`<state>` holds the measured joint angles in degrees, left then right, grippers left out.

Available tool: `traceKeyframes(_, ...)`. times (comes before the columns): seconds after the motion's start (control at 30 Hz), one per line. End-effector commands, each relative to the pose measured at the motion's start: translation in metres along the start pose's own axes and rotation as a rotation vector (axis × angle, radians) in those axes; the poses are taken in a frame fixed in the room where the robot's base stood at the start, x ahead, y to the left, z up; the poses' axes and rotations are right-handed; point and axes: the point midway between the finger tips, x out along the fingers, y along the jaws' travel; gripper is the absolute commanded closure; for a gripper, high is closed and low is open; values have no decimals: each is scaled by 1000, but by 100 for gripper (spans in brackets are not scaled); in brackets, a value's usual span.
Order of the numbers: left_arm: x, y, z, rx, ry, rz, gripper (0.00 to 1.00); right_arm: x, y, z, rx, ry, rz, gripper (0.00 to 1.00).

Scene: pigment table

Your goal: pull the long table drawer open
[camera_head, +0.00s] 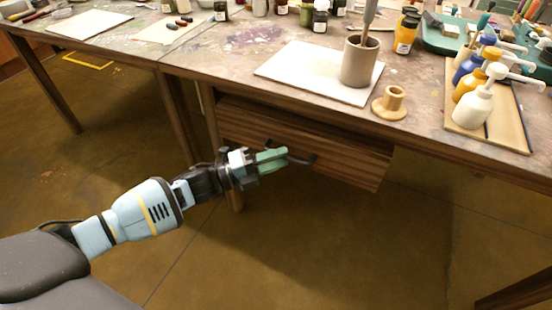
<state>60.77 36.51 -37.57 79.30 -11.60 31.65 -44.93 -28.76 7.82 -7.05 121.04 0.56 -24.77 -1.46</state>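The long table drawer (345,167) has a brown wooden front and sits under the paint-stained table (220,66). A dark strip shows above its front; I cannot tell how far out the drawer stands. Its dark bar handle (301,160) runs along the front. My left gripper (273,158), with green fingers, reaches in from the lower left and is at the handle's left part. The fingers look close together and cover that part of the handle, so I cannot tell whether they grip it. My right gripper is not in view.
Pump bottles (474,108) stand at the right. The floor (330,240) before the drawer is clear.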

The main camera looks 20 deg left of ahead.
Motion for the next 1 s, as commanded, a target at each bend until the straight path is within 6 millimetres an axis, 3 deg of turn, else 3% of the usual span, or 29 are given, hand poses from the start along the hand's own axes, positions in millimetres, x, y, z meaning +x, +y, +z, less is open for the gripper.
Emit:
traceKeyframes(0.13, 0, 0, 0, 0, 0, 0, 68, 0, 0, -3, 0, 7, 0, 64)
traceKeyframes(0.4, 0, 0, 0, 0, 0, 0, 100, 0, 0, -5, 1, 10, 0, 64)
traceKeyframes(0.77, -2, -1, -2, 0, 0, 0, 100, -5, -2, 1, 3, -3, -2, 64)
traceKeyframes(1.0, -20, -7, -20, -2, 0, 2, 100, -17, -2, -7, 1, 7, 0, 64)
